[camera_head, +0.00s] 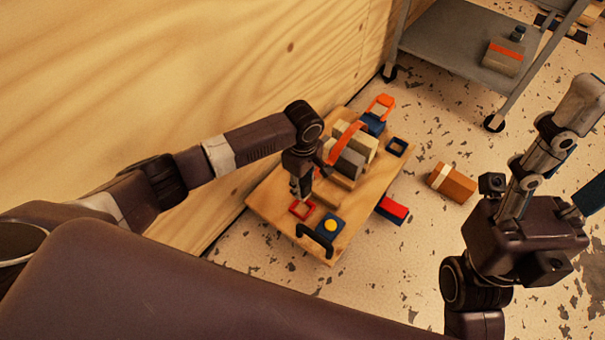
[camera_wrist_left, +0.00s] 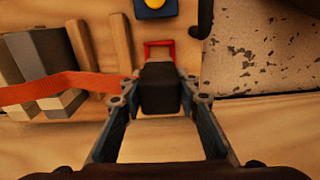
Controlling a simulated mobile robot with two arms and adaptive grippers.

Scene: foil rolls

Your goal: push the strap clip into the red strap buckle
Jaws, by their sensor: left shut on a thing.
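My left gripper (camera_head: 300,190) is shut on the dark strap clip (camera_wrist_left: 160,88). It points down over the front left of a wooden board (camera_head: 265,203). The red strap buckle (camera_head: 300,210), an open square frame, lies flat on the board just beyond the clip. In the left wrist view the buckle (camera_wrist_left: 160,45) shows past the clip's far end; whether they touch is unclear. An orange strap (camera_head: 346,140) runs over several grey and beige rolls (camera_head: 352,150) towards my left gripper.
A blue block with a yellow button (camera_head: 330,225) sits beside the buckle, near a black handle (camera_head: 315,241). A plywood wall (camera_head: 200,70) stands close on the left. A red and blue block (camera_head: 392,211), a brown box (camera_head: 452,183) and a grey cart (camera_head: 455,45) are to the right.

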